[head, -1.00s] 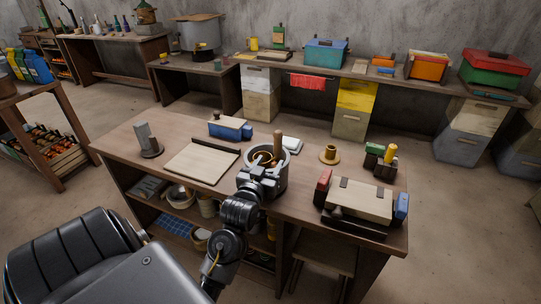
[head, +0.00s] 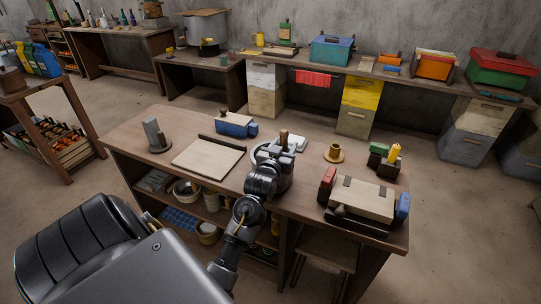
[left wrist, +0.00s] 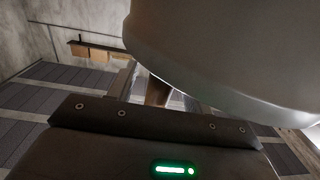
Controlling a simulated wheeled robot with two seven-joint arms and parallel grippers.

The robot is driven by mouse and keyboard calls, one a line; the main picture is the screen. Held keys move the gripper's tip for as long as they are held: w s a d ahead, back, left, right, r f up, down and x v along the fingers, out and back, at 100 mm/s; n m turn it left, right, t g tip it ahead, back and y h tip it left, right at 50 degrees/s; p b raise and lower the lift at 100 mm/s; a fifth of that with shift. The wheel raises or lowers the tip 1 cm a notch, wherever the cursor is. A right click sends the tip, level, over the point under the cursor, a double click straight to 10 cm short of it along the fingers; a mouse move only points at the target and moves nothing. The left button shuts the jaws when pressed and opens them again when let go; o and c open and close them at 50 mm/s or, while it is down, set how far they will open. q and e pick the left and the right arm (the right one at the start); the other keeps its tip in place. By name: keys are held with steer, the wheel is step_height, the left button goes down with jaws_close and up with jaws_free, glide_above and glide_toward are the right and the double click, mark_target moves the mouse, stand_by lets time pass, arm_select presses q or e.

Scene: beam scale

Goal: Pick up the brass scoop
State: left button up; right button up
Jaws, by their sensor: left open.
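A grey metal pot (head: 256,152) stands at the middle of the workbench, mostly hidden behind my left arm. A brown upright handle (head: 284,136) shows just past my left gripper (head: 281,157), at the pot. Whether this handle belongs to the brass scoop is not clear; no scoop bowl shows. My left gripper is open at the pot, its fingertips largely hidden by my own wrist. In the left wrist view, a large pale metal curved body (left wrist: 235,50) fills the upper right, and a brown piece (left wrist: 157,92) shows beneath its edge.
A pale board (head: 205,158) lies left of the pot, with a blue-and-white block (head: 234,126) behind it. A small brass cup on a disc (head: 333,153) stands to the right. A pale box with red and blue ends (head: 362,197) sits at the right front.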

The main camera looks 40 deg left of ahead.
arm_select(q)
steer(key=shift+x, duration=0.75)
jaws_close()
arm_select(e)
steer(key=shift+s+a+r, duration=0.1)
steer(key=shift+s+r, duration=0.05)
steer(key=shift+s, duration=0.3)
arm_select(q)
steer(key=shift+r, duration=0.7)
steer(key=s+a+r, duration=0.6)
steer(key=s+r, duration=0.5)
steer(key=s, duration=0.1)
steer(key=shift+s+r, duration=0.25)
steer(key=shift+r, duration=0.05)
arm_select(e)
steer(key=shift+w+f, duration=0.1)
steer(key=shift+f, duration=0.1)
